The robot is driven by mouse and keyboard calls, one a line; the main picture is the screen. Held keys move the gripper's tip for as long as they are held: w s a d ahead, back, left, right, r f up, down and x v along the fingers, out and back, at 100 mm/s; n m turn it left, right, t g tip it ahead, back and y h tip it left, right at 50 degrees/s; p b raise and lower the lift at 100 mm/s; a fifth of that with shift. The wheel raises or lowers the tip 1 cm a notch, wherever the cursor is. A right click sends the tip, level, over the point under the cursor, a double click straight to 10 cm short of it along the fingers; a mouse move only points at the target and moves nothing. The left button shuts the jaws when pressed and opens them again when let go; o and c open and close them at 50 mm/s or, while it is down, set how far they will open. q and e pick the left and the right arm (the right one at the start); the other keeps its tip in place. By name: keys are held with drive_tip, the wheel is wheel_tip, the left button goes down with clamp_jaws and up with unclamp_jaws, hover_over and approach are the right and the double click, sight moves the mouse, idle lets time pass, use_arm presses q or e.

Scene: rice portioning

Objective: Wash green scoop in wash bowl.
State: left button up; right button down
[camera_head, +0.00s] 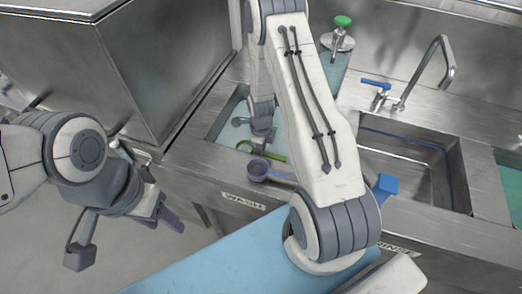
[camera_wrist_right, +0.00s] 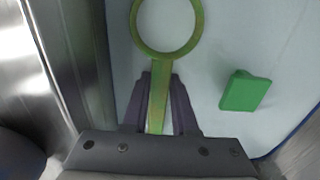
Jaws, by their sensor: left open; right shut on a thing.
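The green scoop (camera_head: 268,154) shows at the left basin, marked WASH, which is the wash bowl (camera_head: 219,122) with pale blue liquid. My right gripper (camera_head: 259,143) reaches down over this bowl. In the right wrist view, my right gripper (camera_wrist_right: 158,98) is shut on the handle of the green scoop (camera_wrist_right: 160,70), with its round rim pointing away from the jaws over the pale bowl (camera_wrist_right: 210,30). I cannot tell whether the scoop touches the liquid. My left gripper (camera_head: 170,218) is open and empty, left of the counter, away from the scoop.
A green block (camera_wrist_right: 245,91) lies in the bowl, right of the scoop. A blue object (camera_head: 385,187) stands by the rinse basin (camera_head: 410,165).

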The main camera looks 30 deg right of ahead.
drive_tip(key=shift+f+b, duration=2.7)
drive_tip(key=shift+f, duration=1.25)
wheel_tip(320, 180, up, 23)
drive_tip(key=p, duration=1.7)
drive_tip(key=shift+f, duration=0.15)
